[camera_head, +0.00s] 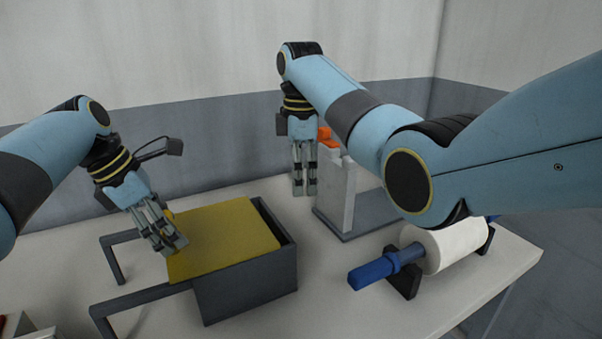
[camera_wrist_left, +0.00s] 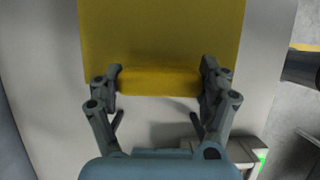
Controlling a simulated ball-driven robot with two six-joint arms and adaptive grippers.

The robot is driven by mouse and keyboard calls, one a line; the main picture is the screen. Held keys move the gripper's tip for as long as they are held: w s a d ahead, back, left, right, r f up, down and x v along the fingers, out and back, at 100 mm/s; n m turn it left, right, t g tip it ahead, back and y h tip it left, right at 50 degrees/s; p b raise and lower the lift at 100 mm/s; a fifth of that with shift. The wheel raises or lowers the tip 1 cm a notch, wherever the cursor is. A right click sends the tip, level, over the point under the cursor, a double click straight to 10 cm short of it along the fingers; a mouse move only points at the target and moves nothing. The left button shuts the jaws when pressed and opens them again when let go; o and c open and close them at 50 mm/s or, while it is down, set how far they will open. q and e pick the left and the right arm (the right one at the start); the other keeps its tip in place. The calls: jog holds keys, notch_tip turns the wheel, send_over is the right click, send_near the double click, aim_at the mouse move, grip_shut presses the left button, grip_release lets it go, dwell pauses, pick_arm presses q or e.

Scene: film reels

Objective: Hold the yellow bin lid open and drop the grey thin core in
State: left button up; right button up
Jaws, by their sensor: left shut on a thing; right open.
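The grey bin (camera_head: 245,290) stands on the table with its yellow lid (camera_head: 225,240) over most of the top. A narrow dark strip shows beside the lid along the bin's right side; I cannot tell how far the lid is raised. My left gripper (camera_head: 172,243) is shut on the lid's yellow handle. In the left wrist view the fingers (camera_wrist_left: 160,82) sit at both ends of the handle (camera_wrist_left: 158,81), with the lid (camera_wrist_left: 160,35) beyond it. My right gripper (camera_head: 304,192) is open, pointing down beyond the bin, with nothing visible in it. I cannot make out the grey thin core.
A grey stand (camera_head: 348,205) with an orange part (camera_head: 325,135) is behind the right gripper. A white roll (camera_head: 445,245) on a blue spindle (camera_head: 370,274) lies in a dark cradle at right. Grey bars (camera_head: 140,298) extend left from the bin.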

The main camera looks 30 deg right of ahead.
pick_arm(q)
jog(key=shift+d+f+b, duration=0.1)
jog(key=shift+d+b, duration=0.4)
jog(key=shift+d, duration=0.55)
jog(key=o, duration=1.3)
jog(key=shift+c, duration=0.2)
jog(key=v, duration=1.2)
